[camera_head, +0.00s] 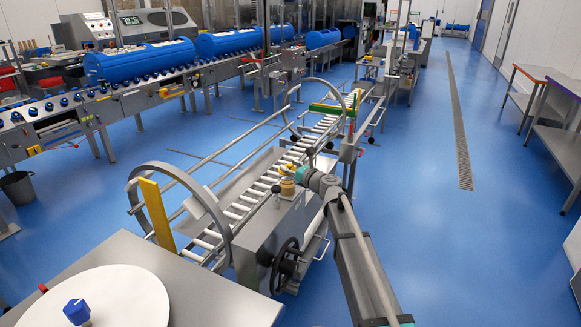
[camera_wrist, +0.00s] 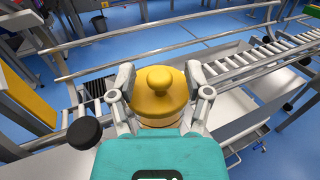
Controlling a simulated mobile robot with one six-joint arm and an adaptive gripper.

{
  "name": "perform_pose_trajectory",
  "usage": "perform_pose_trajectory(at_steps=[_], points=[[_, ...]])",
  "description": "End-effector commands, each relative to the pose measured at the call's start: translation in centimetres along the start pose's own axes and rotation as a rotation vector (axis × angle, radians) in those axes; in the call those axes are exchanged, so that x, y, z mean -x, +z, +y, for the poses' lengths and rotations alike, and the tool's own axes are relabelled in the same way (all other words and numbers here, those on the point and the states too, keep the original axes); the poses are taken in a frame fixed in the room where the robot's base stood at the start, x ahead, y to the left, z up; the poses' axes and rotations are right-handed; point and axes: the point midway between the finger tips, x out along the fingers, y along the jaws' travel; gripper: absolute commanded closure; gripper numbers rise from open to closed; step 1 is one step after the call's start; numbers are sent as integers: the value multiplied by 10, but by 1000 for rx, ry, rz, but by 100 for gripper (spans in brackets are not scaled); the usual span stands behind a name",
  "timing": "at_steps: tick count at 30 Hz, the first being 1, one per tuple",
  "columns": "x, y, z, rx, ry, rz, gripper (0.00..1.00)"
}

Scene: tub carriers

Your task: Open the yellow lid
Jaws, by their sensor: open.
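The yellow lid (camera_wrist: 160,104) is round with a raised knob (camera_wrist: 159,78) on top, and it shows in the middle of the wrist view. My gripper (camera_wrist: 160,88) is open, with one grey finger on each side of the lid. I cannot tell whether the fingers touch it. In the head view my gripper (camera_head: 297,174) is at the grey machine top beside the roller conveyor, next to a small yellowish round body (camera_head: 287,188). What lies under the lid is hidden.
A black knob (camera_wrist: 84,133) stands left of the lid. The roller conveyor (camera_head: 315,140) runs behind it, with curved rails and a yellow post (camera_head: 156,213). A black handwheel (camera_head: 287,264) is on the machine's front.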

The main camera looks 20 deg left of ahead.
Motion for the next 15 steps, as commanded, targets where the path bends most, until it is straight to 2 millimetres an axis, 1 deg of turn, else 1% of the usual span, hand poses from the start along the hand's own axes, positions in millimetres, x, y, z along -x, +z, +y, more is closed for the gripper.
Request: perform_pose_trajectory(at_steps=[10,14,15], points=[[-2,0,1,0,0,0,36],[-2,0,1,0,1,0,60],[-2,0,1,0,1,0,68]])
